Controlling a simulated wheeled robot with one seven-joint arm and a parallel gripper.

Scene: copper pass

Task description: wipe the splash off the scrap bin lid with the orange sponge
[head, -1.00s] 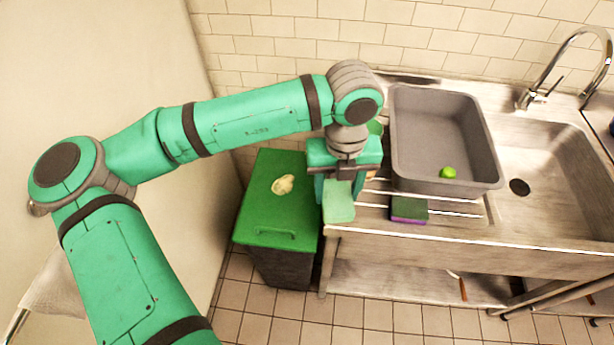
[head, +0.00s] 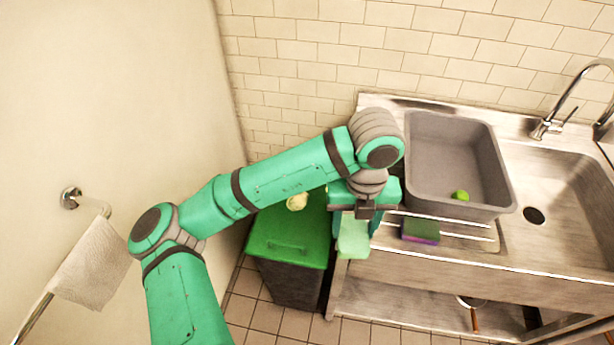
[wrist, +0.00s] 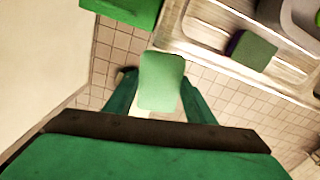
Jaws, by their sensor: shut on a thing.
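My gripper (head: 356,225) is shut on a pale green sponge-like block (head: 353,240), which also shows between the fingers in the wrist view (wrist: 161,80). I see no orange on the block now. It is held up beside the sink unit's left front corner, to the right of the scrap bin lid and apart from it. The green lid (head: 285,253) is on a dark bin. A cream-yellow splash (head: 298,202) is on the lid's far part, partly hidden by my arm. The lid's edge shows in the wrist view (wrist: 130,8).
A dark green and purple sponge (head: 420,231) lies on the ribbed steel drainboard. A grey tub (head: 455,150) with a small lime-green item (head: 461,195) stands behind it, left of the sink basin (head: 560,210). A towel (head: 92,262) hangs on the left wall.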

